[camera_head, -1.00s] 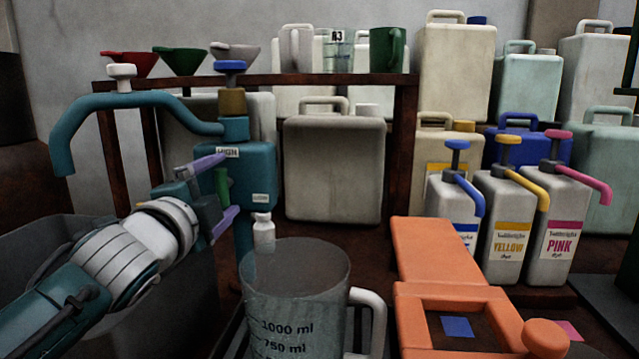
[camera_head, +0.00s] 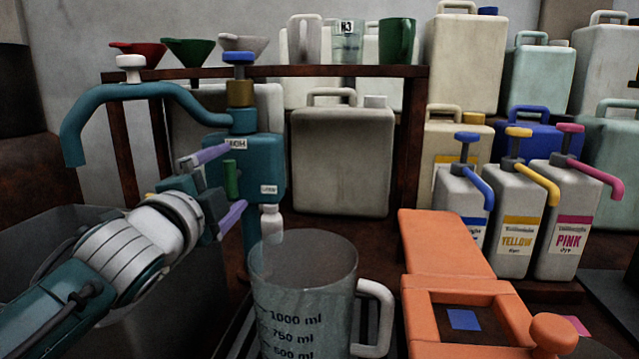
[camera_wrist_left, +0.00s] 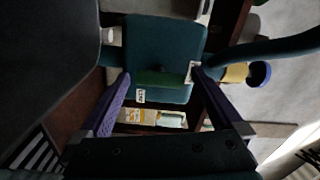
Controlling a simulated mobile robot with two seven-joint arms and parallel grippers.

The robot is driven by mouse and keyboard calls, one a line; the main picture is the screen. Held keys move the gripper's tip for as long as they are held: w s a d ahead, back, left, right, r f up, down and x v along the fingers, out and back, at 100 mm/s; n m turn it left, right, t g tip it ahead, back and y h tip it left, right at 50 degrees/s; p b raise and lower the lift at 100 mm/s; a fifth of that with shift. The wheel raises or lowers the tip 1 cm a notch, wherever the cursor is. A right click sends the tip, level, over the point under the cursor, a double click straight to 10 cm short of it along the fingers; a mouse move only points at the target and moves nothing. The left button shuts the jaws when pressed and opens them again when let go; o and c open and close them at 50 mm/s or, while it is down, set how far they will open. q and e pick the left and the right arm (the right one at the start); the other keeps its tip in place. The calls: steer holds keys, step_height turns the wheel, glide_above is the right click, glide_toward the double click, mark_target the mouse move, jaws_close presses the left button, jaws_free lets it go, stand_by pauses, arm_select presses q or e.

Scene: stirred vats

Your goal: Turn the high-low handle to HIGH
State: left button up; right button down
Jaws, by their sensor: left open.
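The high-low handle (camera_head: 231,178) is a small green bar on the front of a teal pump box (camera_head: 262,165). It stands roughly upright in the head view. A HIGH label (camera_head: 236,143) is above it and a LOW label (camera_head: 268,189) is at its lower right. My left gripper (camera_head: 238,176) is open, with one purple finger above the handle and one below. In the left wrist view the green handle (camera_wrist_left: 160,78) lies between the spread fingers (camera_wrist_left: 162,72), and I cannot make out contact. My right gripper is out of view.
A clear measuring jug (camera_head: 300,285) stands in front of the box. A teal spout (camera_head: 130,92) curves left above my arm. A grey bin (camera_head: 75,235) is below my arm. An orange stand (camera_head: 440,240) and several dye bottles are to the right.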

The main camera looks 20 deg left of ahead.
arm_select(q)
steer(key=p+v, duration=0.1)
steer(key=v, duration=0.8)
